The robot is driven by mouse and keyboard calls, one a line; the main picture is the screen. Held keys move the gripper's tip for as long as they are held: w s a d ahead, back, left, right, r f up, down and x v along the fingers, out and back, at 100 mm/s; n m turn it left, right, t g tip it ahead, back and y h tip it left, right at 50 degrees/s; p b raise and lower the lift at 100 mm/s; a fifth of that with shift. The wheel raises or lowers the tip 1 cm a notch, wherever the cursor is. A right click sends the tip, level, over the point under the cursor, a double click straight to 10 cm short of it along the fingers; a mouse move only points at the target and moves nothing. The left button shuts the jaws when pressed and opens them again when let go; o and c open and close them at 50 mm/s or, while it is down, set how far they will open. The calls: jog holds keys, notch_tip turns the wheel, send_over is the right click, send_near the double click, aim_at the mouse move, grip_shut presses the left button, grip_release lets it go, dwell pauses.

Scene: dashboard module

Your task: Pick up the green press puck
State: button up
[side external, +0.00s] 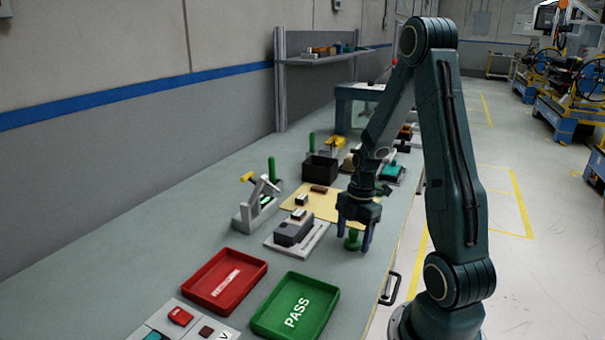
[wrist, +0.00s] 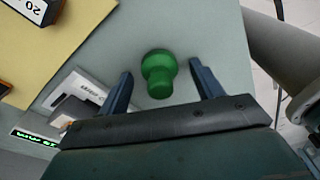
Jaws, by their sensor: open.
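The green press puck (side external: 352,240) is on the grey bench near its front edge, right of a grey fixture block. In the wrist view the puck (wrist: 158,74) shows a wide round head and a narrower stem-like part, between and a little beyond my gripper's fingers. My gripper (side external: 355,238) points down over the puck with its two blue fingers spread, one on each side. In the wrist view my gripper (wrist: 160,80) is open, with clear bench visible between each finger and the puck. No contact shows.
A grey block fixture on a white plate (side external: 312,240) stands close to the left. A yellow mat (side external: 327,206) lies behind. A red tray (side external: 258,268) and green PASS tray (side external: 329,325) lie in front. The bench edge is close on the right.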

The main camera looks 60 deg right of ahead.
aim_at(354, 231)
jog(key=c, duration=1.1)
jog(key=shift+r, duration=0.15)
notch_tip(354, 231, up, 20)
dwell(0.4)
dwell(0.3)
